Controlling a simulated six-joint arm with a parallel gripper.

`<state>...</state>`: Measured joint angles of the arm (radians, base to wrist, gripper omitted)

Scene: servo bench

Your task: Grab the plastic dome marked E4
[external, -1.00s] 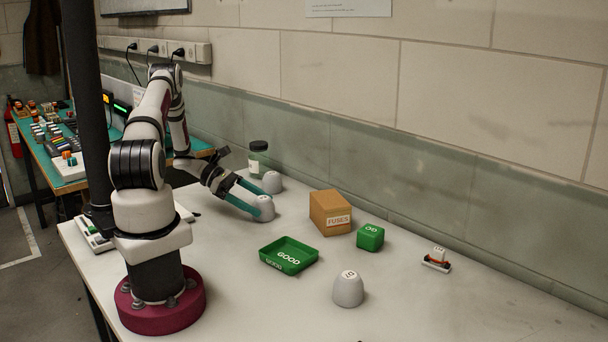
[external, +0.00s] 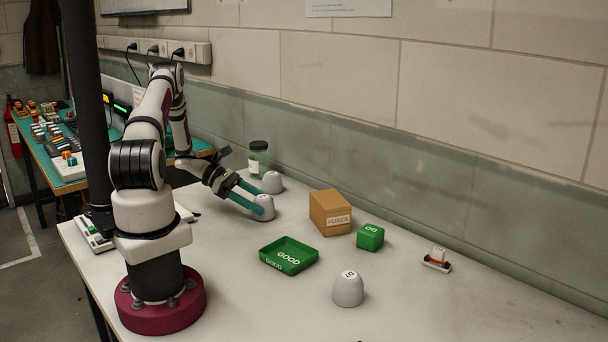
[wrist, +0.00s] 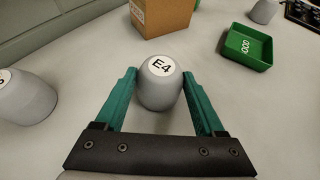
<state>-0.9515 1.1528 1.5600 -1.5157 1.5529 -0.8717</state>
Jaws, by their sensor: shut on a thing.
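The grey plastic dome marked E4 (wrist: 160,85) stands upright on the bench, its label facing up in the wrist view. It also shows in the external view (external: 264,209). My gripper (wrist: 158,92) has its two teal fingers on either side of this dome, shut on it. In the external view my gripper (external: 258,200) reaches low over the bench to the dome, which still appears to rest on the surface.
Another grey dome (external: 272,182) stands just behind, near a dark-lidded jar (external: 258,158). A cardboard FUSES box (external: 328,213), a green GOOD tray (external: 268,262), a green block (external: 370,238), a third dome (external: 348,290) and a small red-and-white part (external: 437,261) stand to the right.

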